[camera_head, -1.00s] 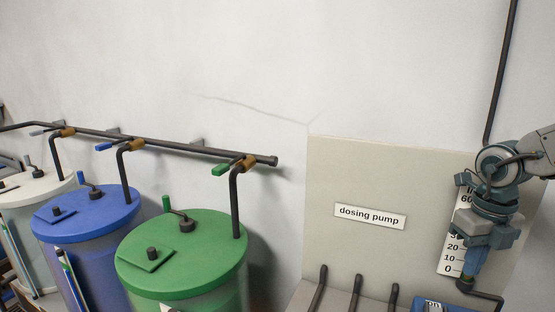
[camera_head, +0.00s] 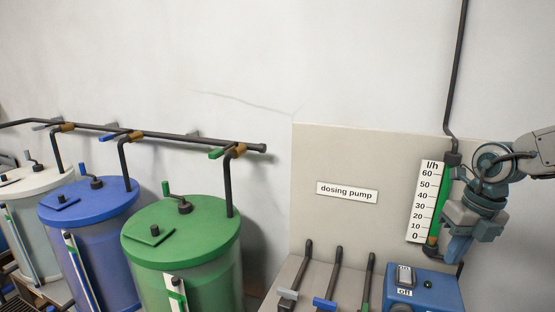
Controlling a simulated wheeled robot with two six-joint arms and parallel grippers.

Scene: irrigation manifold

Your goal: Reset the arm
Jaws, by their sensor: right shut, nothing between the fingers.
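My right gripper (camera_head: 457,252) is shut and empty, its fingers pointing down. It hangs in front of the lower right side of the flow meter and above the blue pump box (camera_head: 448,290). My right arm comes in from the right edge. The flow meter's white l/h scale (camera_head: 426,202) shows 0 to 60, with a green column (camera_head: 439,212) beside it. My left gripper is not in view.
Three tanks, white (camera_head: 32,215), blue (camera_head: 90,230) and green (camera_head: 180,235), stand at the left under a dark pipe (camera_head: 180,136). Several valve handles and three upright pipes (camera_head: 337,268) show. A "dosing pump" sign (camera_head: 347,192) is on the panel. The pump box has a switch (camera_head: 404,275) above an "off" label.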

